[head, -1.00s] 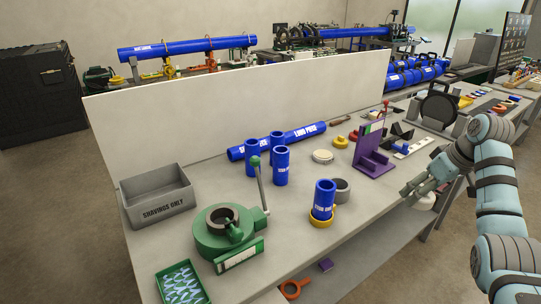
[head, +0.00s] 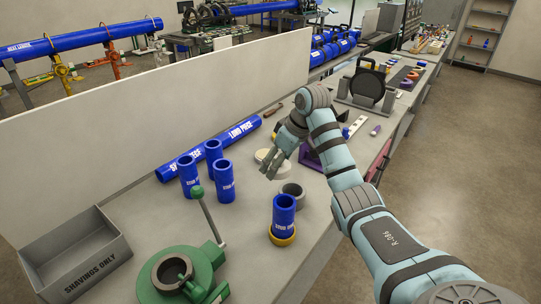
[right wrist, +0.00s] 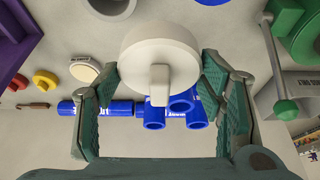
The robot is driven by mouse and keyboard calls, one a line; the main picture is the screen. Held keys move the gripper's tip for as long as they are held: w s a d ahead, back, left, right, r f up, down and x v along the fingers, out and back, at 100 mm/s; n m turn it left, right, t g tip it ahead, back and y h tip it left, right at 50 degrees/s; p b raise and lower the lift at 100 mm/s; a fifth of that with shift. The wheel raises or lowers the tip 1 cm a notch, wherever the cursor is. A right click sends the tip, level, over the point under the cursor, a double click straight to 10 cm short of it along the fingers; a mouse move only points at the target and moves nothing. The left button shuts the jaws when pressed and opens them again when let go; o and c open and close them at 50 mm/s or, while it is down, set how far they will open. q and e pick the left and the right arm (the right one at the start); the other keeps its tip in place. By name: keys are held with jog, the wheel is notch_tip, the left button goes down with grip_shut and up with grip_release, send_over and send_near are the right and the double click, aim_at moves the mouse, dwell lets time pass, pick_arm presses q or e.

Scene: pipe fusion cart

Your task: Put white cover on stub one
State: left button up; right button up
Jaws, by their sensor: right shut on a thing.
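My right gripper (right wrist: 165,95) is shut on a white round cover (right wrist: 160,50) with a small tab, seen between its fingers in the right wrist view. In the head view the right gripper (head: 272,165) hangs above the bench, beyond the grey ring. Several blue upright stubs stand there: one at the left (head: 189,176), one behind (head: 214,155), one in front (head: 223,182), and one in a yellow ring (head: 284,216). The stub labels are too small to tell which is stub one. My left gripper is not in view.
A long blue pipe (head: 215,152) lies behind the stubs. A cream disc (right wrist: 82,73) lies on the bench. A grey ring (head: 293,192), green clamp (head: 170,275) with a tall lever, purple stand (head: 310,157) and grey shavings bin (head: 75,262) are nearby. A pale panel backs the bench.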

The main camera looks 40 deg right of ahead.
jog(key=s+a+r+p, duration=0.2)
jog(key=s+a+p, duration=0.1)
jog(key=s, duration=0.1)
jog(key=b, duration=0.1)
send_near(281, 200)
jog(key=shift+w+a+f, duration=0.25)
jog(key=shift+w+f, duration=0.75)
jog(key=x, duration=0.1)
jog(key=b+x, duration=0.1)
jog(key=shift+w+d+f, duration=0.1)
jog(key=shift+w+f, duration=0.15)
jog(key=shift+w, duration=0.2)
jog(key=shift+s+f, duration=0.15)
jog(key=shift+f, duration=0.05)
jog(key=shift+s, duration=0.3)
jog(key=shift+s+r, duration=0.2)
jog(key=shift+s, duration=0.2)
jog(key=shift+w+f, duration=0.15)
jog(key=shift+w, duration=0.2)
jog(key=shift+s+p, duration=0.2)
jog(key=shift+p, duration=0.4)
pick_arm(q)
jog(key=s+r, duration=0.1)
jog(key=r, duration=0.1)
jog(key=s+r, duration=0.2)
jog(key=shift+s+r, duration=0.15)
pick_arm(e)
jog(key=shift+f, duration=0.15)
jog(key=shift+f, duration=0.35)
